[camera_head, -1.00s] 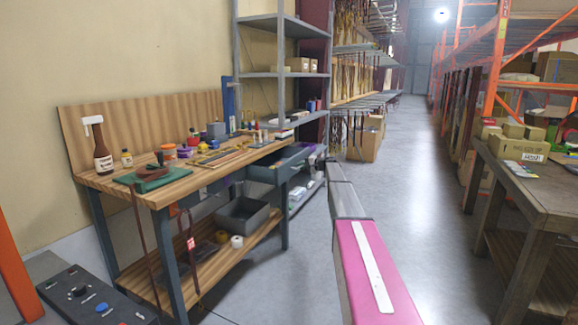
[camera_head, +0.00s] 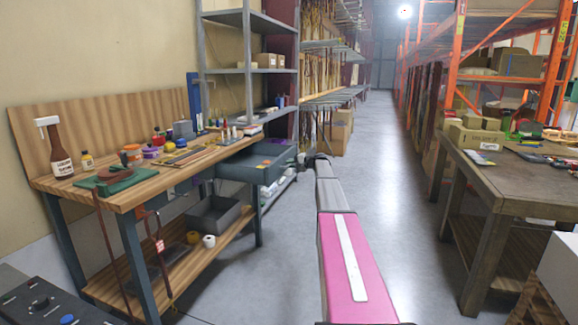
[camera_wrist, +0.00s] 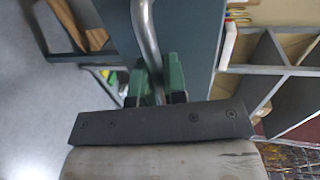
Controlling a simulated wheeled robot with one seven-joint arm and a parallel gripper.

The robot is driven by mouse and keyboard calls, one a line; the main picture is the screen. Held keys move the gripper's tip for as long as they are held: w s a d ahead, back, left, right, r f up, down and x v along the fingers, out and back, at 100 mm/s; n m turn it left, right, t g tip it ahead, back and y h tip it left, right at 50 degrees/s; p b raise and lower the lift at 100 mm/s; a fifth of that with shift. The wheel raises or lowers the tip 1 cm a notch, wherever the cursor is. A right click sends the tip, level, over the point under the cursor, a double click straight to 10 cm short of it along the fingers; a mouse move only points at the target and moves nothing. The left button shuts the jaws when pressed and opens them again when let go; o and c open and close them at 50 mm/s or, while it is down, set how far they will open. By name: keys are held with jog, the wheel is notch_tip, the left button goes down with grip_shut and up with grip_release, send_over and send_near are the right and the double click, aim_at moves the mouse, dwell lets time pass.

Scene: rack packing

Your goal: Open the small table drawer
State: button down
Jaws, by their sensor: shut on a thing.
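The small table drawer (camera_head: 236,171) is blue-grey and sits under the right end of the wooden workbench (camera_head: 110,196). A curved metal handle (camera_wrist: 145,30) runs along that front. My gripper (camera_wrist: 158,86) has green fingers on both sides of the handle and is shut on it. In the head view my gripper is small and hard to make out at the drawer's outer end.
Bottles, jars and tools stand on the workbench. A grey bin (camera_head: 213,216) and tape rolls lie on its lower shelf. A grey metal shelf (camera_head: 247,72) rises behind the drawer. A wooden table (camera_head: 500,178) with boxes stands at the right. The aisle floor between is clear.

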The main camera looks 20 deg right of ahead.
jog(key=c, duration=1.2)
grip_release()
jog(key=v, duration=1)
jog(key=shift+s+d, duration=0.15)
jog(key=shift+d, duration=0.15)
